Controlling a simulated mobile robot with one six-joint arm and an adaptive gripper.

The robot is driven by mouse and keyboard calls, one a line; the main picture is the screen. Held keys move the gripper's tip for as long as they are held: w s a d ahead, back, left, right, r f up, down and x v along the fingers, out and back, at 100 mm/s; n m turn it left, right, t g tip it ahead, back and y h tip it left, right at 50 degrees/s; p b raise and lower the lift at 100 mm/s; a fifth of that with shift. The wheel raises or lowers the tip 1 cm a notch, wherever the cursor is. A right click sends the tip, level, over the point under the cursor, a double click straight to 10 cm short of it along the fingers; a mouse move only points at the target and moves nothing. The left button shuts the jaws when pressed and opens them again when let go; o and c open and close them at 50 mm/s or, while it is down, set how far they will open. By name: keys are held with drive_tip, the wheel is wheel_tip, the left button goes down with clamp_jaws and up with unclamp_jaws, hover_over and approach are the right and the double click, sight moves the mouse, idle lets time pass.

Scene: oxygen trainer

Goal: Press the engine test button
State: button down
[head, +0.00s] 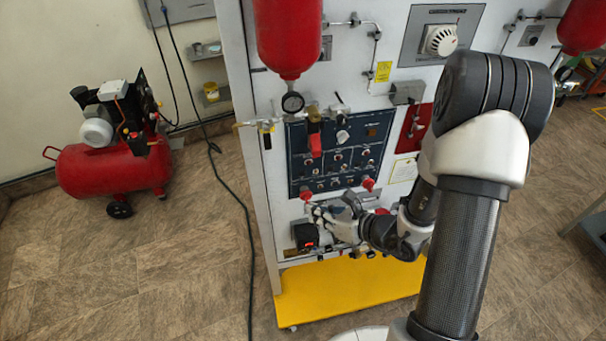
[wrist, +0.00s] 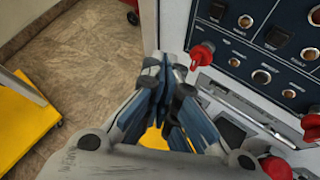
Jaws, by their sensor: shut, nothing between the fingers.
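A dark blue control panel (head: 340,152) with several small knobs, switches and buttons is on the front of the white trainer cabinet. Its lower part also shows at the upper right of the wrist view (wrist: 262,50). The labels are too small to read, so I cannot tell which control is the engine test button. My gripper (head: 310,207) is shut and empty, just below the panel's lower edge. In the wrist view my gripper (wrist: 170,62) has its fingertips together, left of a red knob (wrist: 202,54). I cannot tell whether they touch anything.
Red cylinders (head: 287,38) hang on the cabinet above the panel. Red knobs stick out under the panel, and a small black box with a red display (head: 306,235) is below my gripper. A yellow base (head: 345,284) juts out at the floor. A red compressor (head: 112,168) stands left.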

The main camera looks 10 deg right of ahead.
sight(302, 174)
drive_tip(key=w+p, duration=0.1)
drive_tip(key=w, duration=0.7)
drive_tip(key=shift+w, duration=0.35)
drive_tip(key=shift+w, duration=0.1)
idle(1.1)
drive_tip(key=shift+w, duration=0.3)
drive_tip(key=shift+w, duration=0.4)
idle(0.5)
idle(0.4)
drive_tip(key=shift+s+b, duration=0.4)
drive_tip(key=shift+s, duration=0.4)
